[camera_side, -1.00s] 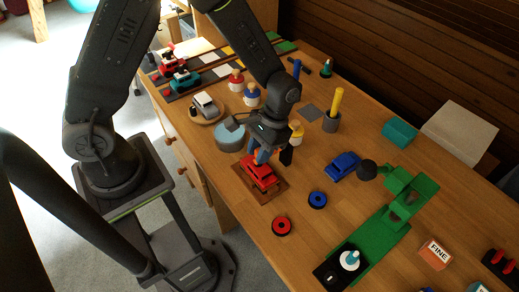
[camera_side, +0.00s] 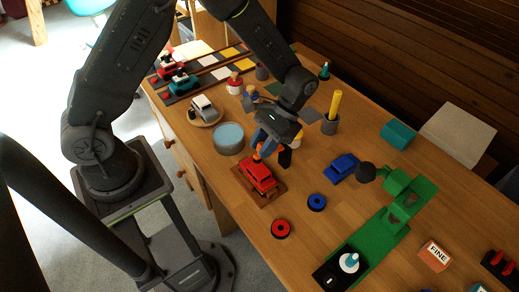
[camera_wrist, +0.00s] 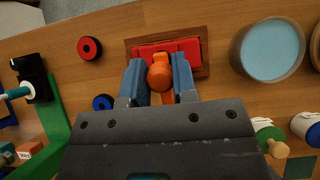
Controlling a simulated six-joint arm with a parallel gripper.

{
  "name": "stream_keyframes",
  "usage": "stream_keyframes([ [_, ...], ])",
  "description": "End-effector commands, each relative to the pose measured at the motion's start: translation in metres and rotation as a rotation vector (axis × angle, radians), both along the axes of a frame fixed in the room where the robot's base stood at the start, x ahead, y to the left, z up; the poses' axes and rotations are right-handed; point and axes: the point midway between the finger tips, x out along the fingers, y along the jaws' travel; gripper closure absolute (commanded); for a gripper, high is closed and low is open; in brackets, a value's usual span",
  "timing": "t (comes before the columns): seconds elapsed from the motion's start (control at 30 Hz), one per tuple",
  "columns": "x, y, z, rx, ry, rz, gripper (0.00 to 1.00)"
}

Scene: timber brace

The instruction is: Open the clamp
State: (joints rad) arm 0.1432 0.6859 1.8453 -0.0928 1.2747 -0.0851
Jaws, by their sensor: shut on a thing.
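A green clamp-like fixture (camera_side: 385,226) lies at the right of the table, with green upright blocks (camera_side: 408,193) and a black round knob (camera_side: 365,172) at its far end. At its near end is a black block with a white-and-teal knob (camera_side: 349,262). Part of the green base (camera_wrist: 55,122) shows in the wrist view. My gripper (camera_side: 263,148) is left of the fixture and apart from it. Its blue fingers are shut on a small orange round-headed piece (camera_wrist: 159,77), just above or beside the red car (camera_side: 260,176). Whether the piece touches the car is unclear.
The red car sits on a brown board (camera_side: 270,200). A blue car (camera_side: 342,168), a red ring (camera_side: 280,229) and a blue ring (camera_side: 317,202) lie between my gripper and the fixture. A round blue-topped tin (camera_side: 229,138) and a cup with a yellow stick (camera_side: 330,124) stand nearby.

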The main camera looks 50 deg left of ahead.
Motion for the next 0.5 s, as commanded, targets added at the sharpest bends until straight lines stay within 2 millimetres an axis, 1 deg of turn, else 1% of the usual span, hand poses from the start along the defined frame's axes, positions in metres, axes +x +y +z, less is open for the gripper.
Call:
stream_keyframes([
  [0.27, 0.021, 0.000, 0.020, -0.001, -0.011, 0.002, 1.00],
  [0.43, 0.034, 0.000, 0.026, -0.001, 0.138, 0.002, 1.00],
  [0.5, 0.040, 0.000, 0.030, -0.001, 0.124, 0.002, 1.00],
])
